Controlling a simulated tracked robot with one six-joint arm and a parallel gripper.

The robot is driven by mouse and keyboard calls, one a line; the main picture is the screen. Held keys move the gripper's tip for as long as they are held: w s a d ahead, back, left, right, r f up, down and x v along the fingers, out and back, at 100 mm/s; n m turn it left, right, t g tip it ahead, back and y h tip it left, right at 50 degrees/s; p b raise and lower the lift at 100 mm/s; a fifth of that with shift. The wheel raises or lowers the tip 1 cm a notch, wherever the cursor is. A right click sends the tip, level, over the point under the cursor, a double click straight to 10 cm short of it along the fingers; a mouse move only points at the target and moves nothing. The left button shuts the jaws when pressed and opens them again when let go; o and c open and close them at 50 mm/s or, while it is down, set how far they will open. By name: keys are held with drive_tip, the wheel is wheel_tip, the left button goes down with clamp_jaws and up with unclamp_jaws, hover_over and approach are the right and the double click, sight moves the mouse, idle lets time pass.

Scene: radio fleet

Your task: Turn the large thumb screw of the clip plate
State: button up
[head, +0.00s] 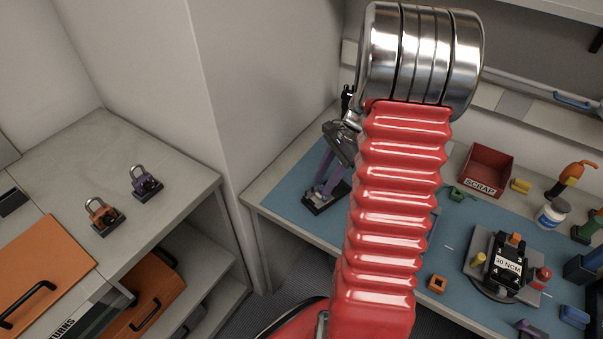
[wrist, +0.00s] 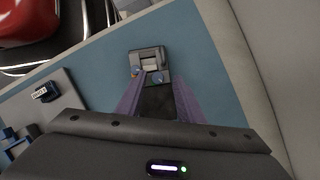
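The clip plate (wrist: 147,56) is a grey and dark block with a pale centre, lying on the blue mat in the wrist view. Small blue-topped screws show on its near side, one of them (wrist: 157,77) between my fingertips; I cannot tell which is the large thumb screw. My gripper (wrist: 158,80) has two purple fingers apart on either side of the plate's near end, with nothing visibly held. In the head view my gripper (head: 325,183) points down at a dark block (head: 318,203) at the bench's left end. Contact cannot be made out.
The blue mat (head: 285,205) is clear around the plate. A wall stands close to the left of the bench. A red scrap bin (head: 487,170), an orange block (head: 437,284) and a black 30 NCM device (head: 507,263) stand to the right.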

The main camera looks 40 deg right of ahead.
drive_tip(key=n, duration=0.1)
drive_tip(key=n+g, duration=0.1)
drive_tip(key=n, duration=0.1)
drive_tip(key=n+g, duration=0.1)
drive_tip(key=n, duration=0.1)
drive_tip(key=shift+w, duration=0.3)
drive_tip(key=shift+d+r+n, duration=0.15)
drive_tip(key=shift+r+n, duration=0.15)
drive_tip(key=v, duration=1.3)
drive_tip(key=s+a+r+n+t+h, duration=0.1)
drive_tip(key=s+a+r+n, duration=0.1)
drive_tip(key=a, duration=0.6)
drive_tip(key=s+a+r+n+t+h, duration=0.1)
drive_tip(key=s+a+r+n+h, duration=0.1)
drive_tip(key=a+n, duration=0.3)
drive_tip(key=s+a+r+n+t+h, duration=0.1)
drive_tip(key=a+r+n, duration=0.3)
drive_tip(key=a, duration=0.9)
drive_tip(key=shift+s+r+t, duration=0.25)
drive_tip(key=shift+s+t, duration=0.15)
drive_tip(key=shift+s, duration=0.05)
drive_tip(key=shift+a, duration=0.15)
